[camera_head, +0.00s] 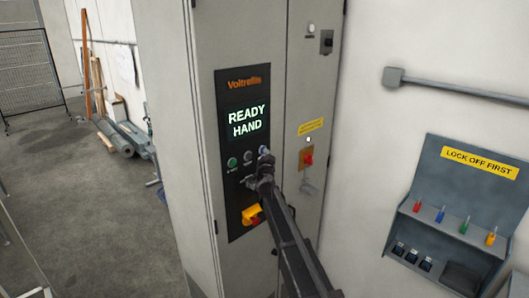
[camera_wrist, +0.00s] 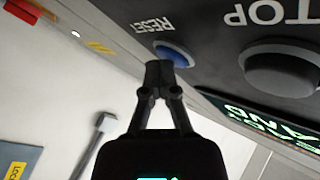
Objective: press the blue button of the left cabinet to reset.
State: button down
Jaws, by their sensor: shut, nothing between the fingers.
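The left cabinet (camera_head: 170,110) is tall and grey with a dark control panel (camera_head: 235,80). Its display (camera_head: 246,120) reads "READY HAND". The blue button (camera_wrist: 175,55) shows in the wrist view, with the upside-down label "RESET" (camera_wrist: 152,26) beside it. In the head view the blue button (camera_head: 263,150) is small, at the right end of the button row. My gripper (camera_wrist: 159,72) is shut and empty, its fingertips at the lower edge of the blue button in the picture; I cannot tell whether they touch it. In the head view my gripper (camera_head: 265,160) partly covers the panel.
A yellow and red switch (camera_head: 252,214) is below. A red and yellow switch (camera_head: 307,159) is on the right cabinet. A lockout station (camera_head: 455,205) hangs at right.

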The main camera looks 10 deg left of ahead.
jog(key=shift+s+d, duration=0.5)
jog(key=shift+d, duration=0.1)
jog(key=shift+d, duration=0.1)
dwell(0.4)
jog(key=s+d, duration=0.1)
jog(key=d, duration=0.1)
jog(key=s+d, duration=0.1)
jog(key=s, duration=0.1)
jog(key=shift+d, duration=0.4)
jog(key=shift+f, duration=0.15)
dwell(0.5)
